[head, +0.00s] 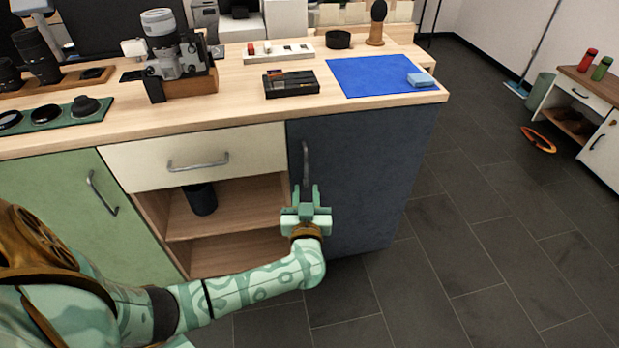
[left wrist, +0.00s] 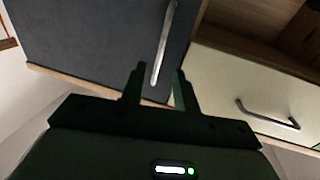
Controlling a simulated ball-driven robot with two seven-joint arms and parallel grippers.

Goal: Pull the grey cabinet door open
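The grey cabinet door (head: 355,180) is the dark panel at the right of the wooden-topped cabinet, and it looks shut. Its upright metal bar handle (head: 305,160) is near the door's left edge. My left gripper (head: 306,198) is in front of the handle's lower end, fingers open. In the left wrist view, the handle (left wrist: 165,40) runs down to between the two spread fingers of the left gripper (left wrist: 160,72), with gaps showing; contact cannot be told. The grey door (left wrist: 90,40) fills the upper left there. My right gripper is not in view.
Left of the door are a cream drawer (head: 200,158), an open shelf with a dark cup (head: 201,198), and a green door (head: 90,215). The top holds a camera (head: 178,58), a black tray (head: 291,83) and a blue mat (head: 365,75). Floor (head: 470,220) at right is clear.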

